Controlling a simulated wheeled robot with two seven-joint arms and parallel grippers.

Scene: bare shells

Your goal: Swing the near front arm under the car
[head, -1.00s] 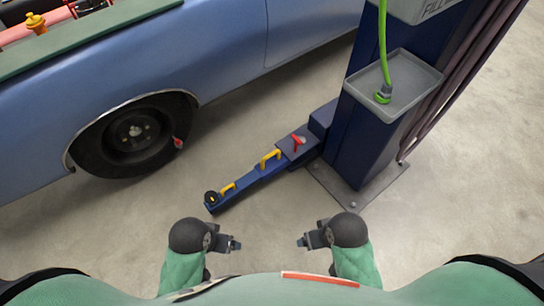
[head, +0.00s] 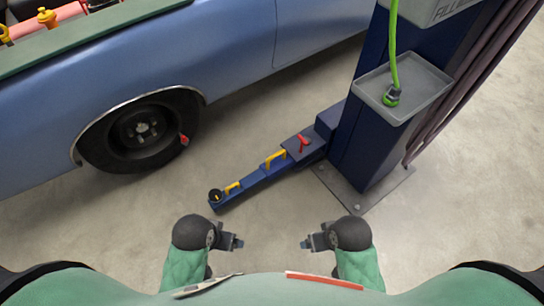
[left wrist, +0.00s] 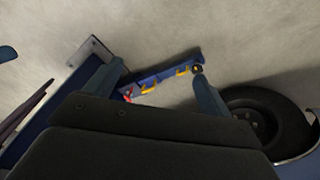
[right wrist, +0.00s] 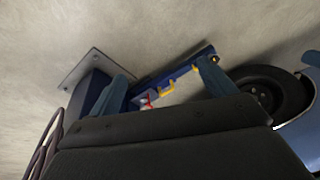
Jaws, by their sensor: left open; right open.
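The near front arm (head: 250,185) is a blue lift arm with yellow handles, a red lever and a round black pad (head: 215,195) at its tip. It reaches from the blue post (head: 385,120) toward the lower left, outside the blue car (head: 120,70). The car's front wheel (head: 142,132) is left of the tip. My left gripper (head: 238,243) is open and empty, below the arm's tip.
A grey tray (head: 402,92) with a green hose (head: 393,50) hangs on the post. The post's base plate (head: 365,190) is bolted to the floor. The concrete floor between car and arm is bare. A green cover (head: 90,35) lies on the fender.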

